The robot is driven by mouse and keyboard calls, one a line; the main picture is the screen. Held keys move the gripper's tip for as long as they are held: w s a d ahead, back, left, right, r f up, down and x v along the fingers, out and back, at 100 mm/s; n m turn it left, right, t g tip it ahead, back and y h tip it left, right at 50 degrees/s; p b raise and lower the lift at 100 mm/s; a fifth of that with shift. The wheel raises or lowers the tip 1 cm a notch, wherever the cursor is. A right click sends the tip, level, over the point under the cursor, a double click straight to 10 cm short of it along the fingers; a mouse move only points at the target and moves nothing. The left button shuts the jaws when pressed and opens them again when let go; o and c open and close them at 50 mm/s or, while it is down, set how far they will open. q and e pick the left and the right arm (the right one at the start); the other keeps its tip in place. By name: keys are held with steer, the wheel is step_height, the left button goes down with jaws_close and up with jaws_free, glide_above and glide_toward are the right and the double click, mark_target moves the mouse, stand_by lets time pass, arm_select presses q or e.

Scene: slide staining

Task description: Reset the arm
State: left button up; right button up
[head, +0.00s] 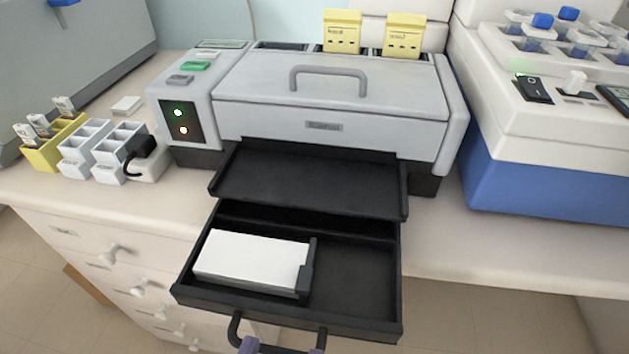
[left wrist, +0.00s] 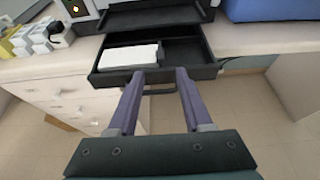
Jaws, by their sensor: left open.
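My left gripper (head: 283,349) shows only as two purple fingertips at the bottom edge of the head view. In the left wrist view the gripper (left wrist: 167,72) is open, its two fingers apart near the dark handle (left wrist: 160,92) of the pulled-out drawer. Whether the fingers touch the handle I cannot tell. The black drawer (head: 355,320) stands open below the grey staining machine (head: 290,95) and holds a white block (head: 250,258) in its left part; the right part is empty. My right gripper is not in view.
A black tray (head: 300,185) sticks out above the drawer. Yellow (head: 48,150) and white racks (head: 85,145) stand at the left, and a blue-and-white device (head: 550,150) at the right. White bench drawers (head: 110,255) lie below left. Floor shows at lower right.

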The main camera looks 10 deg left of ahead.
arm_select(q)
steer(key=shift+s+r, duration=0.3)
steer(key=shift+s, duration=0.3)
